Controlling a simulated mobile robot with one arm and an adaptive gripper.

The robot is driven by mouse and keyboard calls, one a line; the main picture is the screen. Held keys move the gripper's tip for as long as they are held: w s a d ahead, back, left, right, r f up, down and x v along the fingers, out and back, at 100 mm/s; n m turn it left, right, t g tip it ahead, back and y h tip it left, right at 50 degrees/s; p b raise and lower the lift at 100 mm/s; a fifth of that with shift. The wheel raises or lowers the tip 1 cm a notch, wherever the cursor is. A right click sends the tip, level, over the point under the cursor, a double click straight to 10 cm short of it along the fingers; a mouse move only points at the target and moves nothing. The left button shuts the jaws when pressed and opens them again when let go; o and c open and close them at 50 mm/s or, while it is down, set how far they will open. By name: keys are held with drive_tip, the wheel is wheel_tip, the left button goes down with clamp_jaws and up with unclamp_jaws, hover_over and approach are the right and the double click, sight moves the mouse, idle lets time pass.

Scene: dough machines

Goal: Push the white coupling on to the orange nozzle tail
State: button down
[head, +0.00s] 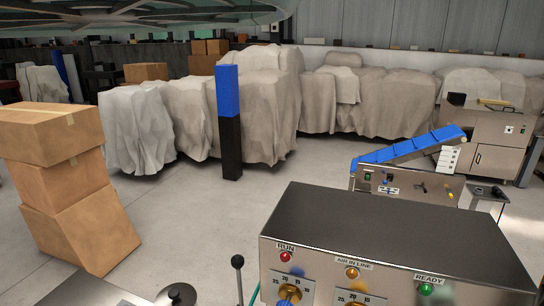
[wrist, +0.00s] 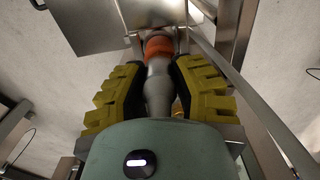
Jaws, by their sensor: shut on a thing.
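In the wrist view, my gripper (wrist: 157,68) has its yellow ribbed fingers on either side of a pale, whitish-grey coupling (wrist: 157,90) and is shut on it. The orange nozzle tail (wrist: 158,47) is just beyond the coupling, roughly in line with it. The coupling's far end meets or overlaps the orange part in the picture; I cannot tell whether it is seated. The green housing of my gripper hides the near end. In the head view, neither coupling, nozzle tail nor gripper shows.
In the wrist view, a metal panel (wrist: 85,22) lies beyond the left finger, and metal bars run along the right. In the head view, a steel control box (head: 400,230) stands close in front, with stacked cartons (head: 65,180) left and a blue-black post (head: 229,120) behind.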

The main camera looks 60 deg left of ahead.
drive_tip(key=c, duration=0.5)
unclamp_jaws()
drive_tip(key=shift+c, duration=0.2)
drive_tip(key=shift+r+p, duration=0.35)
drive_tip(key=shift+r, duration=0.05)
drive_tip(key=shift+r+p, duration=0.55)
drive_tip(key=shift+r, duration=0.15)
drive_tip(key=shift+r+p, duration=0.55)
drive_tip(key=shift+r, duration=0.15)
drive_tip(key=shift+r+p, duration=0.3)
drive_tip(key=shift+r, duration=0.05)
drive_tip(key=shift+r, duration=0.15)
drive_tip(key=shift+r, duration=0.1)
